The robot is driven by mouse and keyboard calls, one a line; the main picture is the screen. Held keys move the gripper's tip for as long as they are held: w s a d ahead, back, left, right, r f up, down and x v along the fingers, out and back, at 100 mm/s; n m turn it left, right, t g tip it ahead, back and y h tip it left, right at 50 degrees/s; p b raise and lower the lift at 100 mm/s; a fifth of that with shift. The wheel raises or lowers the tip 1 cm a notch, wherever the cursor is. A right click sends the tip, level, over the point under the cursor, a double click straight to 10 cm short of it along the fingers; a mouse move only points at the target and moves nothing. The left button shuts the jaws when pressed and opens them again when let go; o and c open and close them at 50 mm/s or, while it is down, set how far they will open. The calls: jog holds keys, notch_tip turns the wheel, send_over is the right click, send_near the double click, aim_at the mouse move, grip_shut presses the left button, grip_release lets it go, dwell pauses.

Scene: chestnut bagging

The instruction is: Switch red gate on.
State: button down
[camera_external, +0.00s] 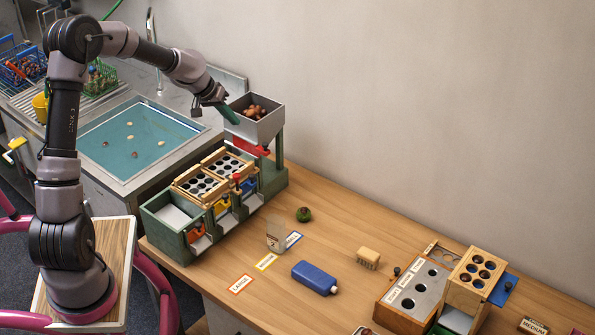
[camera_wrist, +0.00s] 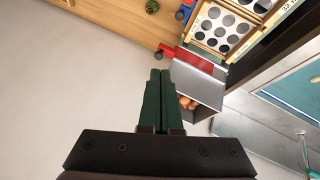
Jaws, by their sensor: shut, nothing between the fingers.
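The red gate (camera_external: 250,147) is under the grey hopper (camera_external: 262,128), which holds brown chestnuts (camera_external: 254,110) and stands on a green post at the far end of the sorting stand. In the wrist view the red gate (camera_wrist: 190,57) shows as a red bar beyond my fingertips, beside the hopper's grey wall (camera_wrist: 192,84). My gripper (camera_external: 233,118) has dark green fingers and is at the hopper's near left upper edge, above the gate. In the wrist view the fingers (camera_wrist: 160,74) are together and empty. I cannot tell whether they touch the hopper.
The green sorting stand (camera_external: 160,213) carries wooden-framed hole trays and coloured levers. A sink (camera_external: 137,137) with water lies to the left. On the table are a blue bottle (camera_external: 314,277), a clear cup (camera_external: 276,236), a brush (camera_external: 368,258) and label cards. The middle of the table has free room.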

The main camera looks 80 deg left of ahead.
jog(key=shift+n+t, duration=0.3)
jog(key=shift+n, duration=0.5)
jog(key=s+a, duration=0.1)
jog(key=a+f, duration=0.1)
jog(key=a, duration=0.1)
jog(key=s+a+f, duration=0.1)
jog(key=shift+s+a+f, duration=0.15)
jog(key=shift+s+a, duration=0.05)
jog(key=shift+s, duration=0.15)
send_near(263, 148)
notch_tip(263, 148, down, 2)
jog(key=s+a, duration=0.2)
jog(key=w, duration=0.1)
jog(key=w+f, duration=0.1)
jog(key=w, duration=0.1)
jog(key=shift+w+d+f, duration=0.2)
jog(key=shift+w+d, duration=0.05)
jog(key=shift+d, duration=0.15)
jog(key=shift+w+d+f, duration=0.1)
jog(key=shift+w, duration=0.35)
jog(key=w+d, duration=0.4)
jog(key=shift+d, duration=0.1)
